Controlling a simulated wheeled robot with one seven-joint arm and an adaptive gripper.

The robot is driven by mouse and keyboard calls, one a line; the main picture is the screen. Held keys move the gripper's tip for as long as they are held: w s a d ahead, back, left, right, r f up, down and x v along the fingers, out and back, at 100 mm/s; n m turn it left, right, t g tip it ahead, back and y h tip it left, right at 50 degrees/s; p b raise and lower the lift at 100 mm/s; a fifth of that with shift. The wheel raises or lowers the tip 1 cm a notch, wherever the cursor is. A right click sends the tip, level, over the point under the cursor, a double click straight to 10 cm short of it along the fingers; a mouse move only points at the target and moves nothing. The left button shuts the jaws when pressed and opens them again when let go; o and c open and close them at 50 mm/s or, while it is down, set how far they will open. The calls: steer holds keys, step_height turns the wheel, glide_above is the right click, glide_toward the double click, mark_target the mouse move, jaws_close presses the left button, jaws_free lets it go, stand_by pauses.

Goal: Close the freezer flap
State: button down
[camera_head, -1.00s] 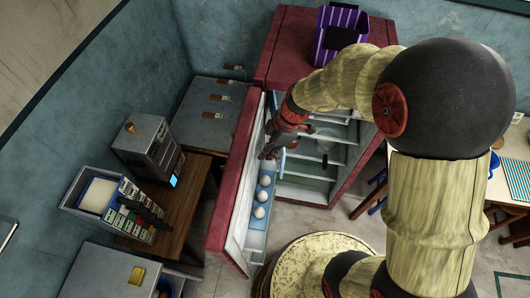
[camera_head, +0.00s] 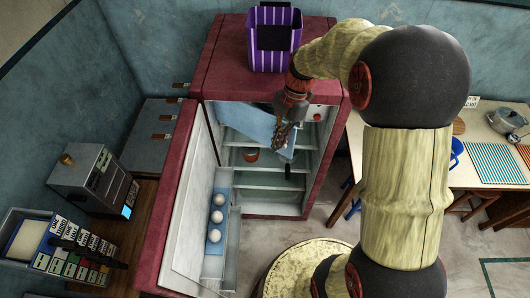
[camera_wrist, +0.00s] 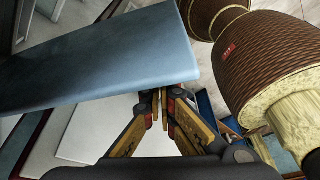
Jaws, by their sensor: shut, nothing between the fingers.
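The freezer flap (camera_head: 246,120) is a pale blue panel at the top of the open fridge (camera_head: 222,72). It sits slanted across the upper compartment and looks partly open. In the wrist view the flap (camera_wrist: 105,55) fills the upper left as a broad panel. My gripper (camera_head: 278,139) is shut and empty at the flap's right part. In the wrist view the fingertips (camera_wrist: 160,95) lie close to the flap's lower right edge; I cannot tell whether they touch. My gripper hides some of the flap's right end.
The red fridge door (camera_head: 168,205) stands wide open at left, with white eggs (camera_head: 217,216) in its rack. A purple striped box (camera_head: 274,58) stands on the fridge. A table (camera_head: 475,130) with a pot is at right. Floor shows in front of the shelves.

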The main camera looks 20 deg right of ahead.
steer(key=shift+w+d, duration=0.45)
steer(key=shift+d, duration=0.3)
steer(key=shift+w+d, duration=0.45)
steer(key=shift+d, duration=0.25)
steer(key=shift+w+d, duration=0.45)
steer(key=shift+d, duration=0.3)
